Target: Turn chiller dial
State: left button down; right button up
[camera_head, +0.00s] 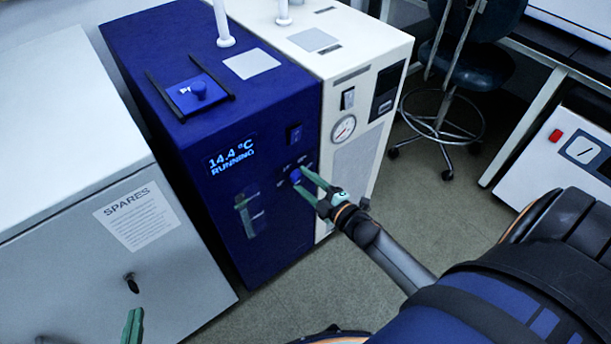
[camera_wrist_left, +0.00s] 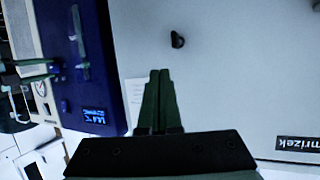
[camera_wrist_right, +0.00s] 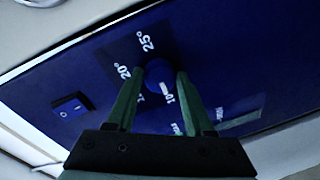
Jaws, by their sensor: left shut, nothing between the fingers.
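The chiller (camera_head: 300,92) is a dark blue box; its display (camera_head: 230,162) reads 14.4 °C RUNNING. Its small blue dial (camera_head: 296,175) is on the front face. My right gripper (camera_head: 311,184) reaches it from the right, its fingers on either side of the dial. In the right wrist view the dial (camera_wrist_right: 159,76) sits between the fingertips, with scale marks such as 20° and 25° around it. Whether the fingers press on it is unclear. My left gripper (camera_head: 133,326) is shut and empty in front of the grey cabinet, well apart from the chiller.
The grey cabinet (camera_head: 60,230) with a SPARES sheet (camera_head: 137,215) stands left of the chiller. A cream unit (camera_head: 375,50) with a gauge (camera_head: 343,128) stands right against it. A power switch (camera_wrist_right: 70,106) is near the dial. A stool (camera_head: 470,60) is behind on open floor.

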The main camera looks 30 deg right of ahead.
jog(key=o, duration=0.4)
jog(key=shift+s, duration=0.3)
pick_arm(q)
jog(key=s+f+n+g+p, duration=0.1)
jog(key=s+f+g+p, duration=0.1)
jog(key=s+f+g, duration=0.2)
notch_tip(320, 180, down, 3)
jog(key=shift+s+d+f+y, duration=0.1)
jog(key=shift+s+d+y, duration=0.15)
jog(key=shift+s, duration=0.55)
pick_arm(e)
jog(key=s, duration=0.4)
jog(key=s+d, duration=0.1)
jog(key=s, duration=0.3)
jog(key=s+r, duration=0.1)
jog(key=s, duration=0.2)
jog(key=shift+s+d, duration=0.3)
jog(key=shift+s, duration=0.1)
